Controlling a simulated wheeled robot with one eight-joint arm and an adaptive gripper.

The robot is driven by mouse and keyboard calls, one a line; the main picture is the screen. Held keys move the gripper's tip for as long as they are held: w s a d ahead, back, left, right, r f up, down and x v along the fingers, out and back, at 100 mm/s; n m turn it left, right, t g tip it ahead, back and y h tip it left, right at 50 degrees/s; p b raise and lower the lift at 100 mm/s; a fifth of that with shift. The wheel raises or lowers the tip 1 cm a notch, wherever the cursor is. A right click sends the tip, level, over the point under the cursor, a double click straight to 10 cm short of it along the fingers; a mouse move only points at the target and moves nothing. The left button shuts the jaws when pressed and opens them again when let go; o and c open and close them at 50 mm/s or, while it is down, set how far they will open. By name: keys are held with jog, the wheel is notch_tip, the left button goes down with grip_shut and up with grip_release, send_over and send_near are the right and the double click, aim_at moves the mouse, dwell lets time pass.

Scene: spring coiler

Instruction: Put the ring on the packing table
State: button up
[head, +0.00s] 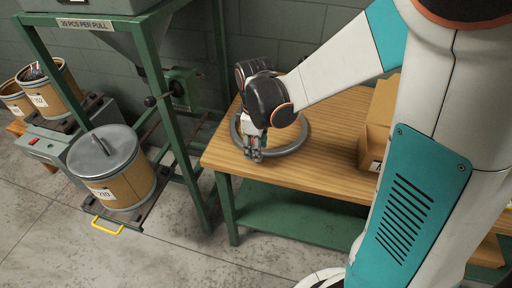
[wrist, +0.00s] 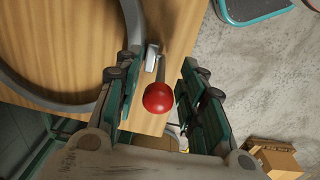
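The grey ring (head: 303,137) lies flat on the wooden packing table (head: 325,168), near its left end. In the wrist view the ring (wrist: 134,22) curves along the left side, with a small metal fitting (wrist: 151,58) and a red ball knob (wrist: 158,97) beside it. My gripper (head: 254,156) is at the ring's front left rim in the head view. In the wrist view my gripper (wrist: 160,100) is open, its fingers on either side of the knob with gaps visible. The knob is hidden in the head view.
A cardboard box (head: 376,122) stands on the table to the right of the ring. A lidded drum (head: 118,172) sits on a platform at the left, beside a green frame (head: 165,95). Two open drums stand behind. Concrete floor (head: 150,255) is clear in front.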

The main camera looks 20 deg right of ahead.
jog(key=r+p, duration=0.1)
jog(key=r, duration=0.2)
jog(key=r+p, duration=0.1)
jog(key=r, duration=0.3)
jog(key=r+p, duration=0.2)
jog(key=r, duration=0.1)
jog(key=shift+s+a+r, duration=0.15)
jog(key=shift+s+r, duration=0.25)
jog(key=s+d+r+m+t, duration=0.1)
jog(key=s+r+m+t, duration=0.5)
jog(key=s+m, duration=0.4)
jog(key=s+r, duration=0.1)
jog(key=s, duration=0.2)
jog(key=shift+r+m+t, duration=0.2)
jog(key=shift+m+t, duration=0.1)
jog(key=shift+t, duration=0.1)
